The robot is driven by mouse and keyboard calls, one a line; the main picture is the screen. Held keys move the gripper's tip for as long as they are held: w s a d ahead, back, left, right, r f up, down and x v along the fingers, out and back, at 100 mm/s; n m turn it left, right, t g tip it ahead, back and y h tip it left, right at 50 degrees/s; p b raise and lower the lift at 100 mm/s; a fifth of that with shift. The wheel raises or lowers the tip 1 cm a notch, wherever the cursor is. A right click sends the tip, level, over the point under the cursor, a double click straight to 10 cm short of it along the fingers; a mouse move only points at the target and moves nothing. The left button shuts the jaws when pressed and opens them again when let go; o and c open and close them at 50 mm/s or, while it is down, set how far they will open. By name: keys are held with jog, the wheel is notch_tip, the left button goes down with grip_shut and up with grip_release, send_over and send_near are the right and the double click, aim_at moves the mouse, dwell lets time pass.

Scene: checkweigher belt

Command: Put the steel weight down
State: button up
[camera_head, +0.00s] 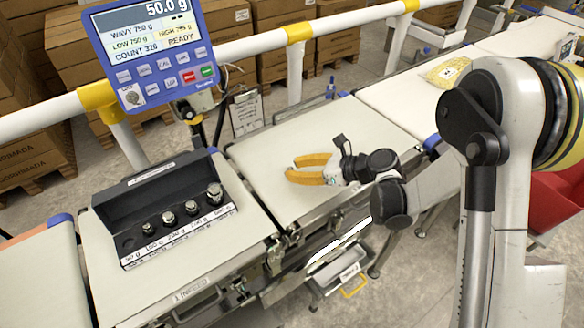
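My gripper (291,170), with two orange fingers, is low over the white weigh belt (268,150) in the middle of the view. Its fingers point left and show a narrow gap between them. The holder's front left place looks dark and empty. The blue display (150,45) reads 50.0 g.
White rails with yellow joints run behind the belts. A yellow bag (446,71) lies on the far belt. A red bin (558,208) is at the right and a grey tray (340,277) hangs below the belt. The weigh belt left of my gripper is clear.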

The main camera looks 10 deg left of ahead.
jog(key=p+v, duration=0.2)
jog(key=v, duration=0.8)
jog(key=shift+d+r, duration=0.2)
jog(key=shift+d, duration=0.15)
jog(key=w+d+r+m+t, duration=0.25)
jog(key=r+m+t, duration=0.2)
jog(key=r, duration=0.35)
jog(key=w+d+r+m+t, duration=0.1)
jog(key=w+r+m+t, duration=0.3)
jog(key=r, duration=0.5)
jog(key=w+d+r+m+t, duration=0.2)
jog(key=r+m+t, duration=0.1)
jog(key=r+m, duration=0.4)
jog(key=d+r+m+t+h, duration=0.5)
jog(key=d+r+m+h, duration=0.3)
jog(key=d+m, duration=0.45)
jog(key=s+d+f+m+g+h, duration=0.35)
jog(key=s+d+m+h, duration=0.4)
jog(key=m, duration=0.55)
jog(key=s+a+f+m+g+y, duration=0.1)
jog(key=s+f+m+g, duration=0.3)
jog(key=s+f, duration=0.3)
jog(key=s+a+f+m+g+y, duration=0.1)
jog(key=s+f+m+g, duration=0.3)
jog(key=s, duration=0.8)
notch_tip(320, 180, down, 4)
jog(key=m+y, duration=0.1)
jog(key=m, duration=0.1)
jog(key=shift+r+m, duration=0.15)
jog(key=shift+m, duration=0.15)
